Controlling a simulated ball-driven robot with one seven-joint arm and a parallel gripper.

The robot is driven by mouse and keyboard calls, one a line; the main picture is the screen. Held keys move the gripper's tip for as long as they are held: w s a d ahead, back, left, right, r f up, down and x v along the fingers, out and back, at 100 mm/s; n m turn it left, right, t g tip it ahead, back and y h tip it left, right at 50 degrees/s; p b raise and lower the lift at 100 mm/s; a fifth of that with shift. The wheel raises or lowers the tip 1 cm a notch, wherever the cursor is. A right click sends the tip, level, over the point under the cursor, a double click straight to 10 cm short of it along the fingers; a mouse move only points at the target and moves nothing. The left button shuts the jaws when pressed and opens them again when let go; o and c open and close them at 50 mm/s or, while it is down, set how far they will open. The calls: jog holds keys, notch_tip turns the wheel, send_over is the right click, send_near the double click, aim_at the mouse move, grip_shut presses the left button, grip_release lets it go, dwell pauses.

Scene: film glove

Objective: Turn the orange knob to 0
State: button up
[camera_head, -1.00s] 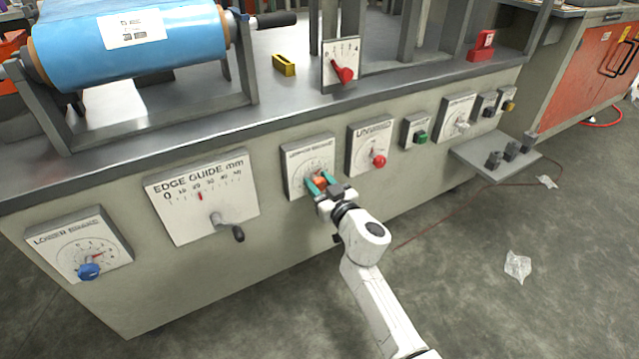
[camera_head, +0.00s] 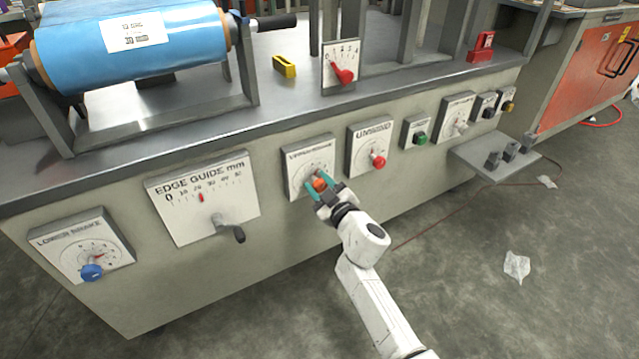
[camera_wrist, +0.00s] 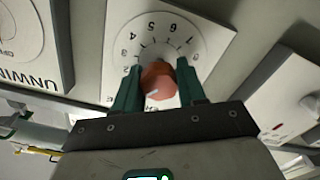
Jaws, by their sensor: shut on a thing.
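The orange knob (camera_head: 320,184) sits on a white dial plate (camera_head: 297,162) on the machine's front, between the edge guide panel and the unwind panel. It also shows in the wrist view (camera_wrist: 157,80), with a pale mark on its face and printed numbers around it on the dial (camera_wrist: 183,30). My gripper (camera_head: 319,185) is shut on the knob, with one green finger on each side of it in the wrist view (camera_wrist: 158,88). The fingers hide part of the dial, and I cannot tell which number the knob points to.
The unwind panel (camera_head: 358,150) with its red knob (camera_head: 378,161) is close on the right. The edge guide panel (camera_head: 180,212) with its crank (camera_head: 232,230) is on the left. A shelf (camera_head: 472,160) juts out farther right. The floor in front is mostly clear.

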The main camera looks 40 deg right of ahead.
jog(key=n, duration=0.7)
jog(key=shift+a, duration=0.15)
dwell(0.4)
jog(key=o, duration=1)
jog(key=shift+o, duration=0.2)
jog(key=p+v, duration=0.2)
jog(key=v, duration=0.8)
jog(key=shift+s, duration=0.4)
jog(key=shift+a, duration=0.1)
